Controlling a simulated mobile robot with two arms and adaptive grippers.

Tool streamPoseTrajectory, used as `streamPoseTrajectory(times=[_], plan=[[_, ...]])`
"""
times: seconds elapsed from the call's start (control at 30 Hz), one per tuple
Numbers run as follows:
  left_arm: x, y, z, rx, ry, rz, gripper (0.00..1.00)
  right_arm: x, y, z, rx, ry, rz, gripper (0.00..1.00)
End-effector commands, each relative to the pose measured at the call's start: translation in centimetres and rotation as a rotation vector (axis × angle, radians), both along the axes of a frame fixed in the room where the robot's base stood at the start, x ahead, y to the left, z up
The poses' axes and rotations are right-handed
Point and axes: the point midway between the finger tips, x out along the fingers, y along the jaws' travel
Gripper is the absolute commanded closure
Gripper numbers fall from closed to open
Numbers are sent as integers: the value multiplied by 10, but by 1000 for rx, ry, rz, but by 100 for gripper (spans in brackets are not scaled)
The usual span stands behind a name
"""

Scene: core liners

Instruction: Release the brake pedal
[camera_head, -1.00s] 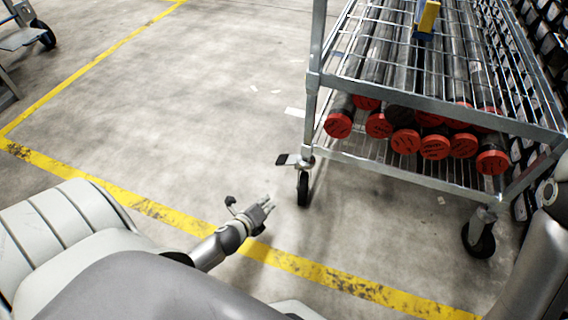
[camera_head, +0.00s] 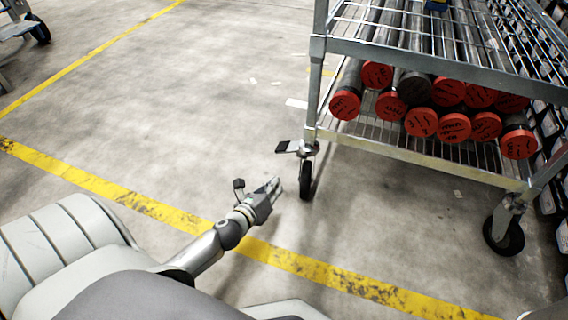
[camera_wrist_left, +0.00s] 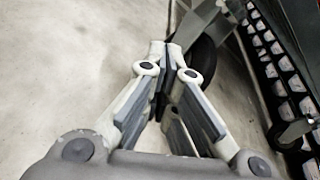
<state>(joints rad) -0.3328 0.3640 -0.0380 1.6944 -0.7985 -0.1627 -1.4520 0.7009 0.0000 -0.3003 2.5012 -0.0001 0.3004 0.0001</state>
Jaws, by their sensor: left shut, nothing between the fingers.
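The brake pedal (camera_head: 288,146) is a dark flat tab sticking out to the left from the caster at the cart's near left corner. The caster wheel (camera_head: 306,180) is black and stands on the floor below it. My left gripper (camera_head: 276,186) is shut and empty, low and just left of the wheel, below the pedal and apart from it. In the left wrist view the fingertips (camera_wrist_left: 167,48) are together, in front of the dark wheel (camera_wrist_left: 204,60). A grey metal part (camera_wrist_left: 196,22) shows just beyond the tips. My right gripper is not in view.
The wire-shelf cart (camera_head: 420,160) holds several core liners with red caps (camera_head: 454,128). Another caster (camera_head: 503,234) stands at its near right corner. A yellow floor line (camera_head: 340,275) crosses in front.

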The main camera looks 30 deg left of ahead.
Motion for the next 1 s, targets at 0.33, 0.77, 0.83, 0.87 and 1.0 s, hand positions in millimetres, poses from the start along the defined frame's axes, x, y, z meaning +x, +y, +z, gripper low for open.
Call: streamPoseTrajectory(times=[0.33, 0.77, 0.83, 0.87, 1.0], plan=[[34, 2, -13, 0, -3, -1, 100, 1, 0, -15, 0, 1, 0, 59], [96, 12, -19, 1, 0, 1, 100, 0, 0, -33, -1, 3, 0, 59], [94, 15, -10, 1, 2, 1, 100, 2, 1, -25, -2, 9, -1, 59], [93, 17, -7, 0, 1, 0, 100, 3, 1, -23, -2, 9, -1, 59], [91, 22, 3, -1, 1, 1, 100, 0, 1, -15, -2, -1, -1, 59]])
